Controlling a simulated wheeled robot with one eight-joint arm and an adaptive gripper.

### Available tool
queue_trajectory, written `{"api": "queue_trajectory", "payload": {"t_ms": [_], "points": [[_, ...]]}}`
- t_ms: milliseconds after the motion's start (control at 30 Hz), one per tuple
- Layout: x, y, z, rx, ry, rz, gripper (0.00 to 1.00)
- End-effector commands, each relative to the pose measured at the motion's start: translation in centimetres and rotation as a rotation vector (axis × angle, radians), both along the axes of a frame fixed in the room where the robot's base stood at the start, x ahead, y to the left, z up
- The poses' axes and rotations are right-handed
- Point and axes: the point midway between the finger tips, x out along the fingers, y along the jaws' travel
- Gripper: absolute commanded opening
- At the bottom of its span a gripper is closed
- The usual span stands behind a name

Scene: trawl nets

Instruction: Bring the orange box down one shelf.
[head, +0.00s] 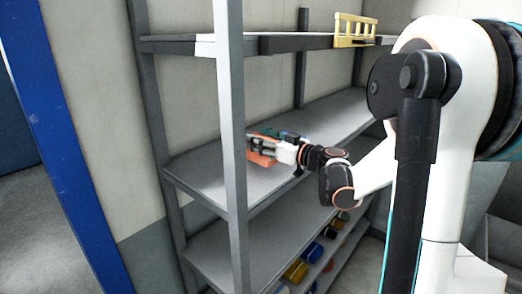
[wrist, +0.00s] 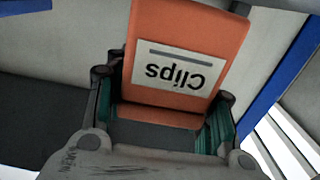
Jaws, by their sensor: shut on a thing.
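The orange box (head: 261,158) is at the middle shelf (head: 205,178) of the grey rack in the head view, toward its left end. The wrist view shows the orange box (wrist: 185,42) large, with a white "Clips" label that reads upside down. My gripper (head: 265,143) reaches in from the right and is shut on the box. In the wrist view my gripper (wrist: 166,100) has a green-padded finger on each side of the box. I cannot tell whether the box's underside touches the shelf. The lower shelf (head: 215,248) below has a bare left part.
A grey rack post (head: 231,120) stands just left of the box. The top shelf (head: 180,46) holds a yellow slatted item (head: 355,30). Yellow, blue and other small bins (head: 295,271) sit low on the rack. A blue post (head: 62,140) stands at the left.

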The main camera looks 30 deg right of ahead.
Motion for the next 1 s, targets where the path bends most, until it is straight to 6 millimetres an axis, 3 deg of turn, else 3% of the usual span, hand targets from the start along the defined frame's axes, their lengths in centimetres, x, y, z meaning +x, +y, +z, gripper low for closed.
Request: {"api": "queue_trajectory", "payload": {"t_ms": [300,700,733,800,1000], "points": [[0.0,0.0,-3.5,0.000,0.000,0.000,0.18],[0.0,0.0,-4.0,0.000,0.000,0.000,0.18],[0.0,0.0,-4.1,0.000,0.000,0.000,0.52],[0.0,0.0,-4.0,0.000,0.000,0.000,0.67],[0.0,0.0,-3.9,0.000,0.000,0.000,0.69]]}}
